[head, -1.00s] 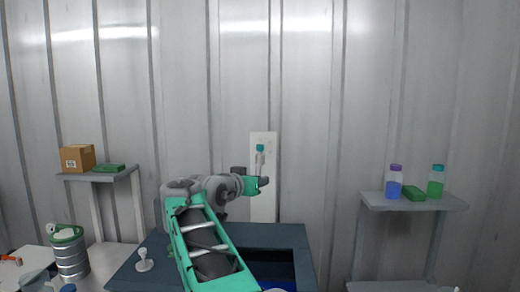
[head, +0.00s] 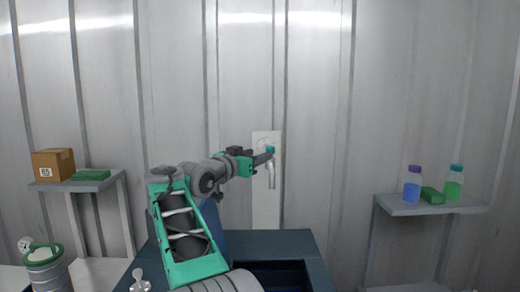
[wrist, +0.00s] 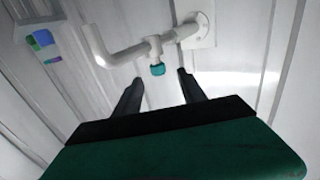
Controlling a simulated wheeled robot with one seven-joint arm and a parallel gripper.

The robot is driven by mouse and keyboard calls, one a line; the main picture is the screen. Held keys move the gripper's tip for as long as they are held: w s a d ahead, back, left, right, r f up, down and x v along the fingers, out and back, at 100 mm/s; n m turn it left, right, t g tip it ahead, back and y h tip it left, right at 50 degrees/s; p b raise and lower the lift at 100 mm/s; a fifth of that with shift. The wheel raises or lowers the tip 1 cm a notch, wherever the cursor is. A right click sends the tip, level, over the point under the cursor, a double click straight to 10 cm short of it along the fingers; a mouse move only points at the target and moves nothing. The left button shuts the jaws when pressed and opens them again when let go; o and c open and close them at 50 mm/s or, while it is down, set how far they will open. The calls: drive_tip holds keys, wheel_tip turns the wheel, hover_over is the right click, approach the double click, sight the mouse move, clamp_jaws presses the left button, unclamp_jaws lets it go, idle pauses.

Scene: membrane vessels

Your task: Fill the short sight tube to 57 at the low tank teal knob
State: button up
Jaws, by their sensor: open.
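The teal knob (head: 270,149) sits on a white tap fixed to a pale wall panel (head: 265,207). The tap's spout (head: 271,176) bends downward below the knob. In the wrist view the teal knob (wrist: 157,69) is just beyond my fingertips, roughly between them, on the white pipe (wrist: 128,54). My gripper (head: 264,158) is open beside the tap; in the wrist view its two dark fingers (wrist: 160,78) stand apart with nothing between them. I cannot tell whether a finger touches the tap. No sight tube can be made out in these frames.
A dark blue basin cabinet (head: 290,242) stands below the tap. A left shelf (head: 105,183) holds a box (head: 52,164). A metal canister (head: 48,272) is at lower left.

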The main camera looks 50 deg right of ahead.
sight(270, 150)
drive_tip(key=d+p, duration=0.1)
drive_tip(key=d, duration=0.4)
drive_tip(key=d+p, duration=0.1)
drive_tip(key=d, duration=0.2)
drive_tip(key=shift+w+p, duration=0.35)
drive_tip(key=shift+c, duration=0.6)
clamp_jaws()
